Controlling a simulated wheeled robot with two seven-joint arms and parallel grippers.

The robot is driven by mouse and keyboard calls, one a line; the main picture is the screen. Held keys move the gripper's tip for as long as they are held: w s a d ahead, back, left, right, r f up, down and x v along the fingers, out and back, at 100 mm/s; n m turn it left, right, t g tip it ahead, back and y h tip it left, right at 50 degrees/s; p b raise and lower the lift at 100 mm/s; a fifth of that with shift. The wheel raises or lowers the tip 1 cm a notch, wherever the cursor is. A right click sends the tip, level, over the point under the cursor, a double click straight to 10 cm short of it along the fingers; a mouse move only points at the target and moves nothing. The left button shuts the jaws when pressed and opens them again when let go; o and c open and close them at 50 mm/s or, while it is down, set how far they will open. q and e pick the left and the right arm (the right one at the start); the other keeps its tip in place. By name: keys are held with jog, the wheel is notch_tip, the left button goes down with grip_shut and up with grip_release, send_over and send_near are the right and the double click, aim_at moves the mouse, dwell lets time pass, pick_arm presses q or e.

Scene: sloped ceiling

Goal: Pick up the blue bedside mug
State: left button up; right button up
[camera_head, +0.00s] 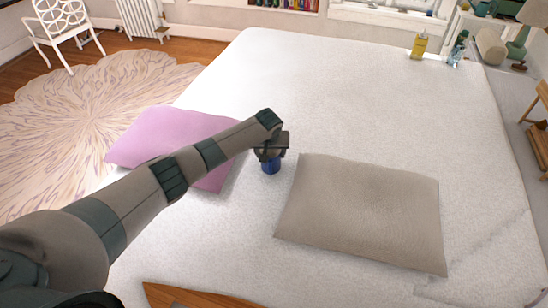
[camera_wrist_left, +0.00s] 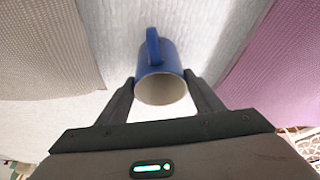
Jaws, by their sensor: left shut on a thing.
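The blue mug (camera_head: 270,167) is on or just above the white bed, between a pink pillow and a beige pillow. In the left wrist view the mug (camera_wrist_left: 160,72) shows its pale open rim toward me and its handle pointing away. My left gripper (camera_head: 271,155) is over the mug from above, and its fingers (camera_wrist_left: 163,88) are shut on the mug's two sides. The head view does not show clearly whether the mug touches the bed. My right gripper is not in view.
The bed (camera_head: 330,100) is wide and mostly clear at the back. A pink pillow (camera_head: 160,137) lies left of the mug and a beige pillow (camera_head: 365,212) lies right of it. A yellow bottle (camera_head: 419,46) and a clear bottle (camera_head: 456,50) stand at the far right corner.

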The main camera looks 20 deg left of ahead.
pick_arm(q)
jog(key=shift+r, duration=0.1)
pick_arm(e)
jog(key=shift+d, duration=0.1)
